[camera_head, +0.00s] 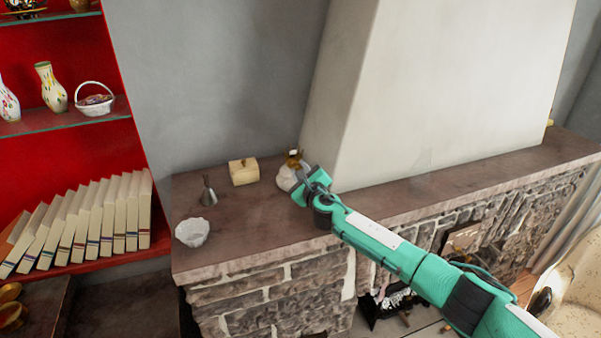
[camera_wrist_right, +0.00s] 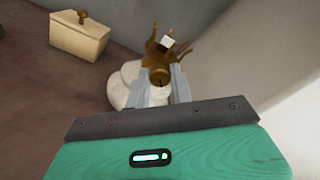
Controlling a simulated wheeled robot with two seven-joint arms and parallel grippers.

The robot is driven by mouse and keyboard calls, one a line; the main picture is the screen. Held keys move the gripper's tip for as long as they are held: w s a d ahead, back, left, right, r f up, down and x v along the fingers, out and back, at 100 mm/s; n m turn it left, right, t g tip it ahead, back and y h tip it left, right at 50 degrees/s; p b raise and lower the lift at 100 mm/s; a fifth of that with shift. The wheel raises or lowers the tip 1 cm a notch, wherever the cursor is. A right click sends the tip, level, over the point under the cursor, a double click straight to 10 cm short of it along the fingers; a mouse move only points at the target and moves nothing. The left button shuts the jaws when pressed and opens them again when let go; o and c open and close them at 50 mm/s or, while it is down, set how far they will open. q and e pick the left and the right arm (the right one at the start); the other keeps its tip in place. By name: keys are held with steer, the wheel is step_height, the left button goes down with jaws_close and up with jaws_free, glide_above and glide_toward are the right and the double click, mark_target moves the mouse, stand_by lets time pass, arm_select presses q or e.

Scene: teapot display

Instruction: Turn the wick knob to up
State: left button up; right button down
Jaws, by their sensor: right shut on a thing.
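A small lamp stands on the stone mantel, with a white rounded base (camera_head: 286,180) and a brass top (camera_head: 294,162). In the right wrist view its white base (camera_wrist_right: 124,86) and brass burner (camera_wrist_right: 156,56) show, with a pale square wick at the top. My right gripper (camera_head: 304,178) is at the lamp's near right side. In the right wrist view its two fingers (camera_wrist_right: 160,84) are shut on a small round brass knob (camera_wrist_right: 159,78) on the burner's side. The fingers hide part of the lamp. My left gripper is not in view.
A cream box (camera_head: 244,171) with a small knob stands left of the lamp. A grey bell-like object (camera_head: 208,192) and a white bowl (camera_head: 192,232) are farther left on the mantel (camera_head: 250,222). The chimney wall (camera_head: 400,95) rises close behind the lamp.

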steer(key=m+b, duration=0.1)
steer(key=m, duration=0.5)
steer(key=shift+f+m, duration=0.1)
steer(key=shift+m, duration=0.2)
steer(key=m+b, duration=0.1)
steer(key=m, duration=0.5)
steer(key=shift+b, duration=0.4)
steer(key=m+b, duration=0.1)
steer(key=m, duration=0.5)
steer(key=shift+m+b, duration=0.4)
steer(key=m+b, duration=0.1)
steer(key=m, duration=0.2)
steer(key=shift+m+b, duration=0.4)
steer(key=shift+m, duration=1.3)
steer(key=c, duration=1.5)
jaws_free()
steer(key=shift+s, duration=0.1)
